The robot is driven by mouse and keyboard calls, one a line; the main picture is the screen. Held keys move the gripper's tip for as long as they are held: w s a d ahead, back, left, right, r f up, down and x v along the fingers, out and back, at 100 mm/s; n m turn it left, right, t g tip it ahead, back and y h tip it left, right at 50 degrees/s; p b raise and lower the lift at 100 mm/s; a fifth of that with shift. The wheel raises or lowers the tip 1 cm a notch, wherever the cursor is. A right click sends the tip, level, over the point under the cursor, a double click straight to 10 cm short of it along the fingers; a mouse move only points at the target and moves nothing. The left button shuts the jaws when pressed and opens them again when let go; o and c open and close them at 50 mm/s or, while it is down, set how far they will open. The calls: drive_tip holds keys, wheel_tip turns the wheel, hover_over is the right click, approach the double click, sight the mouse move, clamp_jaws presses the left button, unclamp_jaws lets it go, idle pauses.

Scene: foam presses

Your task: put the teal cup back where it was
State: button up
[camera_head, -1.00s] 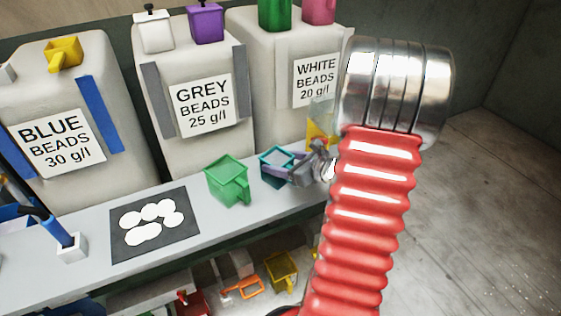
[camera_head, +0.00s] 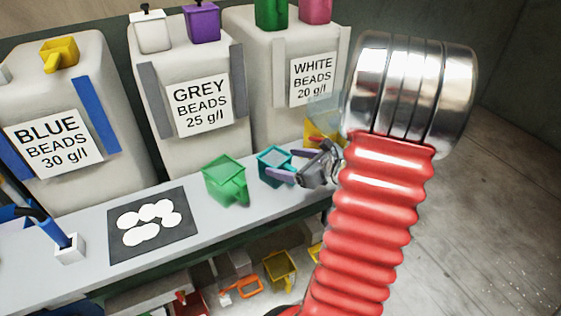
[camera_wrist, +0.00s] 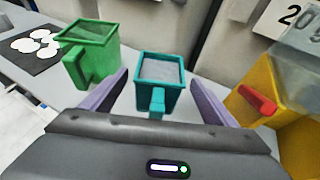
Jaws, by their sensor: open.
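The teal cup (camera_head: 274,166) stands upright on the grey bench, just right of the green cup (camera_head: 225,182). In the wrist view the teal cup (camera_wrist: 158,86) is straight ahead, its handle towards me and its inside greyish. My gripper (camera_head: 290,166) is open, its purple fingers spread. In the wrist view my gripper (camera_wrist: 157,95) has one finger on each side of the cup's near part, with visible gaps, so it does not grip the cup. My arm's red sleeve hides the bench to the right.
The green cup (camera_wrist: 90,55) stands close left of my fingers. A yellow container (camera_wrist: 275,100) with a red part stands close right. Big bead sacks, such as the grey-beads one (camera_head: 195,135), line the back. A dark mat (camera_head: 185,228) with white discs lies left.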

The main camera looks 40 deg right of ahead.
drive_tip(key=v, duration=0.8)
idle(0.7)
drive_tip(key=w+a+r+n+g+y, duration=0.15)
drive_tip(key=a+n+g, duration=0.25)
drive_tip(key=a+n, duration=0.6)
drive_tip(key=a+r+n+g+y, duration=0.1)
drive_tip(key=a+n+g+y, duration=0.35)
drive_tip(key=a, duration=0.85)
drive_tip(key=s+a+r+n+h, duration=0.3)
drive_tip(key=a+n, duration=0.2)
drive_tip(key=n, duration=0.5)
drive_tip(key=s+a+r+n+h, duration=0.4)
drive_tip(key=a+n, duration=0.1)
drive_tip(key=n, duration=0.5)
drive_tip(key=shift+t, duration=0.35)
drive_tip(key=shift+w+a+f, duration=0.1)
